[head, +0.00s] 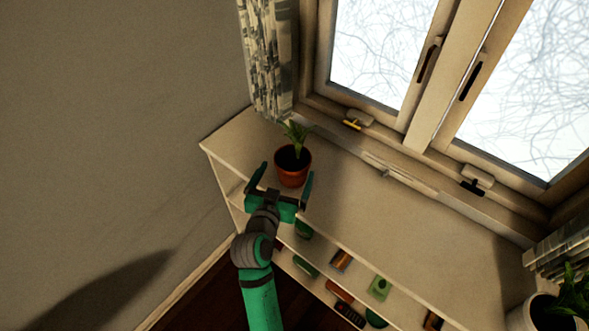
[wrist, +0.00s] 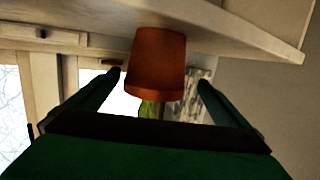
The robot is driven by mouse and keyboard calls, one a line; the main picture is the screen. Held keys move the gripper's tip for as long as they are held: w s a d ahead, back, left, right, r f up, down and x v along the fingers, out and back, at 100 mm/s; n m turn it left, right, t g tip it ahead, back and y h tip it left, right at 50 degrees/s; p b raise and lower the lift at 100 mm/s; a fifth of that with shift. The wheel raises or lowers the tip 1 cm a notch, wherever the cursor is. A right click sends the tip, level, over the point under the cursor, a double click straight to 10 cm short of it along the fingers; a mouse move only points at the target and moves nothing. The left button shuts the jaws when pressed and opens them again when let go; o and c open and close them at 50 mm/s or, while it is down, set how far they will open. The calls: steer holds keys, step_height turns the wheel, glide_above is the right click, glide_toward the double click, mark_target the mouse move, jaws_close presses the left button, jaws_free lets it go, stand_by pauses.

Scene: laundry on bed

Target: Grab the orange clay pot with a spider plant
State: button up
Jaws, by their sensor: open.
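The orange clay pot (head: 292,170) with a green spider plant (head: 295,136) stands upright on the white shelf top, near its left end. My gripper (head: 284,178) is open, with its two fingers reaching toward the pot from the front, one on either side of it in the head view. In the wrist view the pot (wrist: 157,62) appears upside down, beyond the fingertips and between them (wrist: 158,78). Part of the plant (wrist: 147,108) shows below the pot there. I cannot tell whether the fingers touch the pot.
The white shelf unit (head: 400,228) runs under the window, with its top mostly clear to the right of the pot. Several small items lie on its lower shelves. A white pot with another plant (head: 540,312) is at the lower right. A patterned curtain (head: 270,60) hangs behind the pot.

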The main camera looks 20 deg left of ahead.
mark_target(295, 158)
steer(key=w, duration=0.5)
steer(key=shift+w+d+f, duration=0.1)
steer(key=shift+d+f, duration=0.1)
steer(key=shift+d, duration=0.1)
steer(key=shift+w+d, duration=0.1)
steer(key=shift+d, duration=0.15)
steer(key=shift+s+a, duration=0.2)
steer(key=shift+a, duration=0.2)
steer(key=c, duration=1.7)
steer(key=shift+r, duration=0.1)
